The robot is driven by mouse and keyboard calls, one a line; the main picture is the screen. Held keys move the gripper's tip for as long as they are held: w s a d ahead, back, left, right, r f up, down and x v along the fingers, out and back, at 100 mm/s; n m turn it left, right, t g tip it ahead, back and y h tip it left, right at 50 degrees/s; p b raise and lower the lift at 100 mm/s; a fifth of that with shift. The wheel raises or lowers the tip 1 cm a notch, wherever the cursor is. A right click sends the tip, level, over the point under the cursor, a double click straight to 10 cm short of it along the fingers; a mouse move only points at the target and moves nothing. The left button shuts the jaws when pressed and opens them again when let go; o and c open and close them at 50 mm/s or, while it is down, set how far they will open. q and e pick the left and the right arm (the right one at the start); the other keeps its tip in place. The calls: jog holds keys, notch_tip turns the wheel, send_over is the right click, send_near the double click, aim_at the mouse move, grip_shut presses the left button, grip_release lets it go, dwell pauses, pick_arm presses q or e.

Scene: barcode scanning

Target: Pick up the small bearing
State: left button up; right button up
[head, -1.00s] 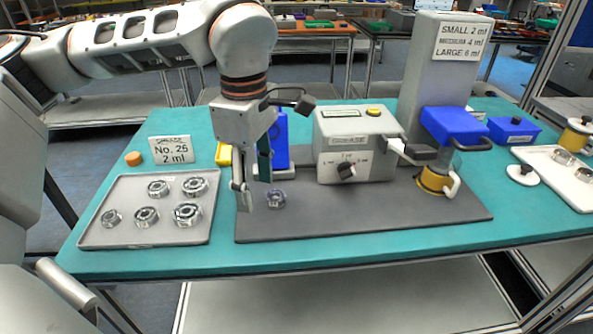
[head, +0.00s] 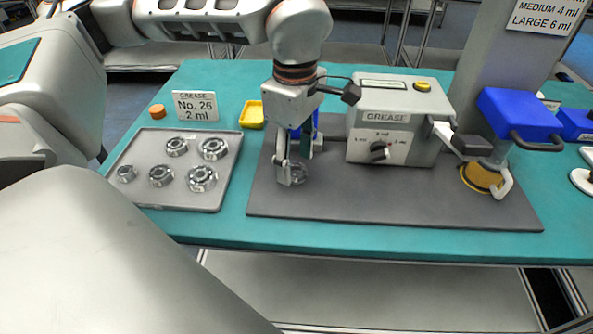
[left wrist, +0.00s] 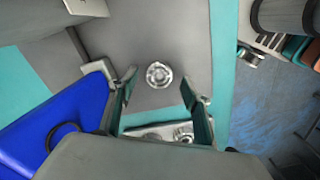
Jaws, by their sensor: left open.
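A small metal bearing (head: 299,174) lies flat on the dark grey mat (head: 400,200), partly hidden by a finger in the head view. In the left wrist view the bearing (left wrist: 159,75) is fully visible, just beyond and between the fingertips. My left gripper (head: 294,168) points down over it. Its fingers (left wrist: 158,84) are apart with nothing between them. I cannot tell the exact height of the fingertips above the mat. My right gripper is in neither view.
A grey tray (head: 197,195) with several bearings stands left on the teal table. A sign (head: 195,105), a yellow bin (head: 252,115) and an orange cap (head: 157,111) are behind it. The grease machine (head: 400,120) and a blue-topped device (head: 518,115) stand right of the gripper.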

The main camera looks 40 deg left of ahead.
pick_arm(q)
jog(key=shift+f, duration=0.7)
jog(key=c, duration=1.2)
